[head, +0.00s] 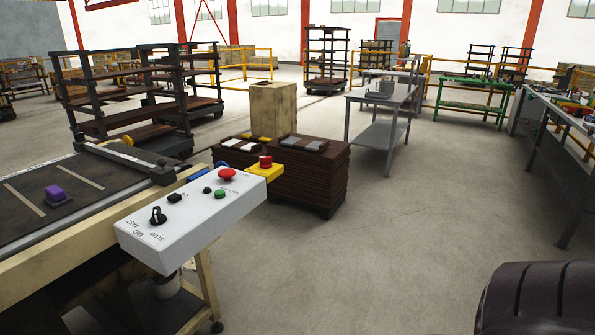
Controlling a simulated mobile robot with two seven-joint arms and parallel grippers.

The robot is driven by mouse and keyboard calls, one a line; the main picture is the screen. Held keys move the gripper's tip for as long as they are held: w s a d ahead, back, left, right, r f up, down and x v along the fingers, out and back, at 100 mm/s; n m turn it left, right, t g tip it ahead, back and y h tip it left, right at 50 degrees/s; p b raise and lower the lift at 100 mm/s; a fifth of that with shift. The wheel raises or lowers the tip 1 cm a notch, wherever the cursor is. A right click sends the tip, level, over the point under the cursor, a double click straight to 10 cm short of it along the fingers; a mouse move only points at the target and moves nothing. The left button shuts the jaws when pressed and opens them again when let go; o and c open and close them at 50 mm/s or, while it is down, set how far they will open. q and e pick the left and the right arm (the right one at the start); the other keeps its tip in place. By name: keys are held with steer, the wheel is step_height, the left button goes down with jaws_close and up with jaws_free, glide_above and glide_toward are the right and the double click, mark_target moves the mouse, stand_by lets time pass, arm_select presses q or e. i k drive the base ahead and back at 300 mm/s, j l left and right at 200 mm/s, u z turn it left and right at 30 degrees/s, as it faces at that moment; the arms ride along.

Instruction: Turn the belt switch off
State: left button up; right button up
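A white control box (192,216) stands at the near end of the belt machine, left of centre. On it are a black rotary knob (158,215) with SLOW, MID and FAST lettering, a small black switch (175,198), a red mushroom button (227,174) and a green button (220,194). The lettering beside the black switch is too small to read, and I cannot tell its position. A yellow box with a red button (265,162) adjoins the far right end. The dark belt (90,183) lies behind the box. Neither of my grippers is in view.
A purple piece on a dark base (55,194) lies on the belt. A stack of brown boards (318,180) stands behind the control box. A grey table (382,104) is farther back, and a long bench (565,120) is at the right. The middle floor is clear.

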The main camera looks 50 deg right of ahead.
mark_target(266, 162)
steer(key=z, duration=1.35)
